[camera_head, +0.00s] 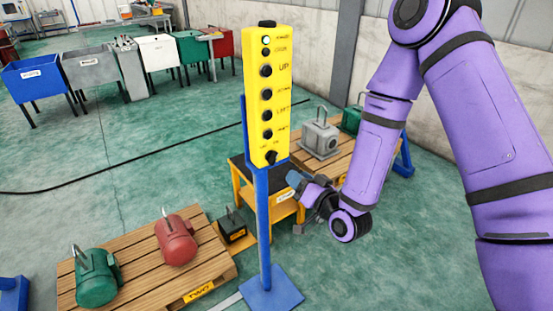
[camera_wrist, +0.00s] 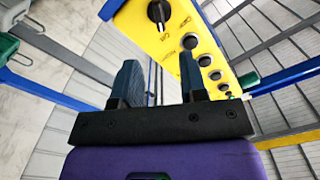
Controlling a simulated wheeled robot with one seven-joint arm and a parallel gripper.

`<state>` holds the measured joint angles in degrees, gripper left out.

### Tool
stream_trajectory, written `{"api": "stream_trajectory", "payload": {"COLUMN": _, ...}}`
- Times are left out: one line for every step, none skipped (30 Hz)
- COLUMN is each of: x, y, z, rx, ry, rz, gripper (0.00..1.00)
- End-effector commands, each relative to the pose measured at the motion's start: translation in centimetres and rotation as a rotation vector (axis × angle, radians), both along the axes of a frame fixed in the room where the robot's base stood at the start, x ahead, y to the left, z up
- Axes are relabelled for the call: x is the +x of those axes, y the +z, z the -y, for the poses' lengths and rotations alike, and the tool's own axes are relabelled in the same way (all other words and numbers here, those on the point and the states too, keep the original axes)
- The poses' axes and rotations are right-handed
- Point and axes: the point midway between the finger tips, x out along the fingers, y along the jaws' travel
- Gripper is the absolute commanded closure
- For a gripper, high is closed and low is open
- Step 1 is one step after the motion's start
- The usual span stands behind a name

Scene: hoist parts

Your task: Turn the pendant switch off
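The yellow pendant (camera_head: 267,95) stands upright on a blue post, with a column of round black buttons and a pale lamp at its top. Its black rotary switch (camera_head: 271,157) is at the bottom of the face. The switch also shows at the top of the wrist view (camera_wrist: 159,12), with small labels around it that I cannot read surely. My gripper (camera_head: 294,179) is just right of and below the pendant's lower end. In the wrist view, its two fingers (camera_wrist: 160,78) stand apart with nothing between them. They appear clear of the switch.
The blue post (camera_head: 263,225) rises from a blue base plate. A pallet (camera_head: 150,262) with green and red motors lies at the lower left. A yellow stand (camera_head: 240,185) and another pallet with a grey motor (camera_head: 320,135) are behind. Several coloured bins (camera_head: 92,72) line the back; floor at left is free.

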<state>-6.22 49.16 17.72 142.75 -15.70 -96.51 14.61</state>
Motion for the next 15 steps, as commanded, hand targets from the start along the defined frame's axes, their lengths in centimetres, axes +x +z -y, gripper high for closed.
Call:
{"api": "stream_trajectory", "payload": {"x": 0.6, "y": 0.1, "z": -0.4, "rx": 0.0, "ry": 0.0, "rz": 0.004, "gripper": 0.61}}
{"api": "stream_trajectory", "payload": {"x": 0.9, "y": 0.1, "z": -0.6, "rx": 0.0, "ry": 0.0, "rz": 0.004, "gripper": 0.61}}
{"api": "stream_trajectory", "payload": {"x": 1.5, "y": 0.1, "z": -1.0, "rx": 0.0, "ry": 0.0, "rz": 0.005, "gripper": 0.61}}
{"api": "stream_trajectory", "payload": {"x": 1.9, "y": 0.1, "z": -1.3, "rx": 0.0, "ry": 0.0, "rz": 0.005, "gripper": 0.61}}
{"api": "stream_trajectory", "payload": {"x": 2.3, "y": 0.1, "z": -1.6, "rx": -0.001, "ry": 0.0, "rz": 0.005, "gripper": 0.61}}
{"api": "stream_trajectory", "payload": {"x": 3.0, "y": 0.1, "z": -2.0, "rx": -0.001, "ry": 0.0, "rz": 0.005, "gripper": 0.61}}
{"api": "stream_trajectory", "payload": {"x": 3.4, "y": 0.1, "z": -2.3, "rx": -0.002, "ry": 0.0, "rz": 0.006, "gripper": 0.61}}
{"api": "stream_trajectory", "payload": {"x": 3.9, "y": 0.1, "z": -2.6, "rx": -0.002, "ry": 0.0, "rz": 0.006, "gripper": 0.61}}
{"api": "stream_trajectory", "payload": {"x": 4.5, "y": 0.1, "z": -3.0, "rx": -0.001, "ry": 0.0, "rz": 0.005, "gripper": 0.61}}
{"api": "stream_trajectory", "payload": {"x": 4.9, "y": 0.1, "z": -3.3, "rx": -0.002, "ry": 0.0, "rz": 0.004, "gripper": 0.61}}
{"api": "stream_trajectory", "payload": {"x": 5.3, "y": 0.1, "z": -3.6, "rx": -0.002, "ry": 0.0, "rz": 0.004, "gripper": 0.61}}
{"api": "stream_trajectory", "payload": {"x": 5.8, "y": 0.1, "z": -3.9, "rx": -0.002, "ry": -0.001, "rz": 0.005, "gripper": 0.61}}
{"api": "stream_trajectory", "payload": {"x": 6.2, "y": 0.1, "z": -4.2, "rx": -0.002, "ry": 0.0, "rz": 0.004, "gripper": 0.61}}
{"api": "stream_trajectory", "payload": {"x": 6.5, "y": 0.1, "z": -4.4, "rx": -0.002, "ry": 0.0, "rz": 0.004, "gripper": 0.61}}
{"api": "stream_trajectory", "payload": {"x": 6.9, "y": 0.1, "z": -4.7, "rx": -0.002, "ry": 0.0, "rz": 0.004, "gripper": 0.61}}
